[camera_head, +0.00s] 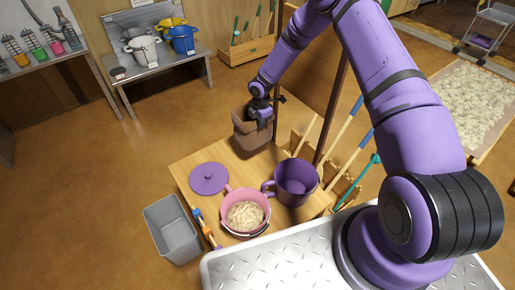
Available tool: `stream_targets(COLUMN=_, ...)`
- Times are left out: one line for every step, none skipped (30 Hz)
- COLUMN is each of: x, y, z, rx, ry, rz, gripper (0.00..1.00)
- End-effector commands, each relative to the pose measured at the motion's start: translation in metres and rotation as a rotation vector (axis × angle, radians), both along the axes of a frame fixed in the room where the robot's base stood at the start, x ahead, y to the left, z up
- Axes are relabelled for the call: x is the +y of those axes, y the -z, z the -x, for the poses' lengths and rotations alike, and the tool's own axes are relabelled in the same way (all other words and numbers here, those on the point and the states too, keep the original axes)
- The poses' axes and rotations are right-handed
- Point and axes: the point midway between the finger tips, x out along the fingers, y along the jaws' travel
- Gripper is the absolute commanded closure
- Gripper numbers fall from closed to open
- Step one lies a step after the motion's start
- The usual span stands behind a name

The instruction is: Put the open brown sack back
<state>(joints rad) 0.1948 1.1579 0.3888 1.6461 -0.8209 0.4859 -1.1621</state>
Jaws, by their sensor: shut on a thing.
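The open brown sack (247,131) is near the back edge of the wooden table (188,172). Its wide, squarish mouth faces up, and its lower part is darker brown. My gripper (262,118) reaches down from above and is shut on the sack's rim at the right side. The fingertips are small and partly hidden against the sack. I cannot tell whether the sack's base touches the tabletop or hangs just above it.
On the table are a purple lid (208,178), a pink pot (246,208) with pale contents and a purple mug-like pot (296,182). A grey bin (172,229) stands on the floor at left. Long-handled tools (350,150) lean at the table's right.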

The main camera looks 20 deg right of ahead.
Motion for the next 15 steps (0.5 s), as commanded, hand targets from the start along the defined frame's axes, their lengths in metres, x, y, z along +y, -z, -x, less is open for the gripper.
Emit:
stream_targets(x=0.001, y=0.006, z=-0.001, rx=0.002, ry=-0.002, rz=0.000, gripper=1.00)
stream_targets(x=0.001, y=0.010, z=-0.001, rx=0.002, ry=-0.003, rz=0.000, gripper=1.00)
stream_targets(x=0.002, y=0.017, z=-0.001, rx=0.003, ry=-0.003, rz=-0.001, gripper=1.00)
stream_targets(x=0.002, y=0.022, z=-0.001, rx=0.004, ry=-0.003, rz=-0.001, gripper=1.00)
stream_targets(x=0.002, y=0.028, z=-0.001, rx=0.003, ry=-0.003, rz=-0.001, gripper=1.00)
stream_targets(x=0.002, y=0.035, z=-0.001, rx=0.002, ry=-0.004, rz=-0.001, gripper=1.00)
stream_targets(x=0.002, y=0.040, z=-0.001, rx=0.002, ry=-0.004, rz=-0.001, gripper=1.00)
stream_targets(x=0.002, y=0.045, z=-0.001, rx=0.002, ry=-0.005, rz=-0.001, gripper=1.00)
stream_targets(x=0.002, y=0.050, z=-0.001, rx=0.002, ry=-0.004, rz=0.000, gripper=1.00)
stream_targets(x=0.001, y=0.054, z=-0.001, rx=0.002, ry=-0.004, rz=0.000, gripper=1.00)
stream_targets(x=0.001, y=0.057, z=-0.001, rx=0.002, ry=-0.003, rz=0.000, gripper=1.00)
stream_targets(x=0.001, y=0.060, z=-0.002, rx=0.001, ry=-0.003, rz=-0.001, gripper=1.00)
stream_targets(x=0.001, y=0.061, z=-0.002, rx=0.001, ry=-0.003, rz=-0.001, gripper=1.00)
stream_targets(x=0.001, y=0.063, z=-0.002, rx=0.000, ry=-0.003, rz=-0.001, gripper=1.00)
stream_targets(x=0.001, y=0.065, z=-0.001, rx=0.001, ry=-0.003, rz=-0.001, gripper=1.00)
